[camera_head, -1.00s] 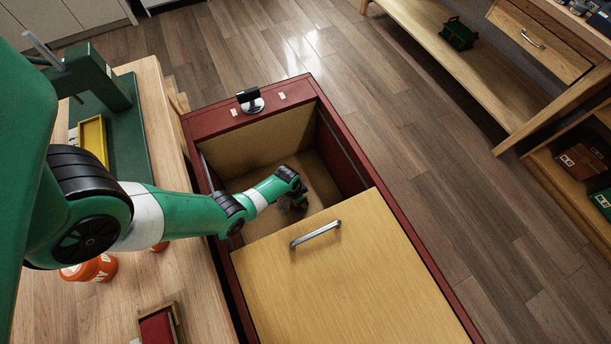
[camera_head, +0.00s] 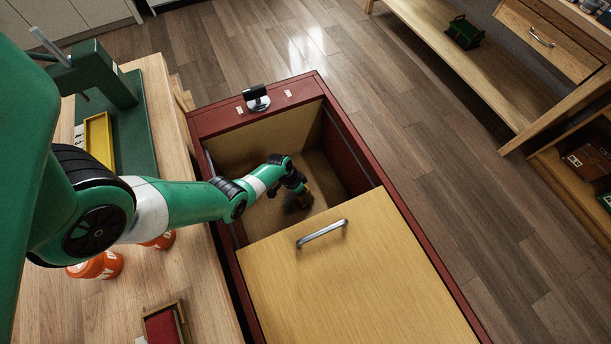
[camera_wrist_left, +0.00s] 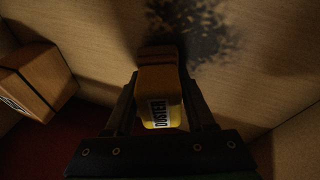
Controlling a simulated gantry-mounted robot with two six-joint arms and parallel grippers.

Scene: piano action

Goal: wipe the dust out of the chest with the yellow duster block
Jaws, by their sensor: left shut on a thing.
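The red chest (camera_head: 214,121) stands open at its far part, with a wooden lid panel (camera_head: 350,275) over its near part. My left arm reaches down into the open part. My left gripper (camera_wrist_left: 160,100) is shut on the yellow duster block (camera_wrist_left: 160,108), whose label reads DUSTER. In the left wrist view a dark patch of dust (camera_wrist_left: 200,30) lies on the chest floor just beyond the block. In the head view the dust (camera_head: 298,200) shows beside my gripper (camera_head: 303,193), partly hidden by it. My right gripper is out of view.
The lid panel has a metal handle (camera_head: 322,233). A cardboard-coloured box (camera_wrist_left: 38,80) lies at the left in the wrist view. The chest walls close in around my arm. A workbench (camera_head: 165,90) at left holds orange jars (camera_head: 97,265) and a yellow tray (camera_head: 99,138).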

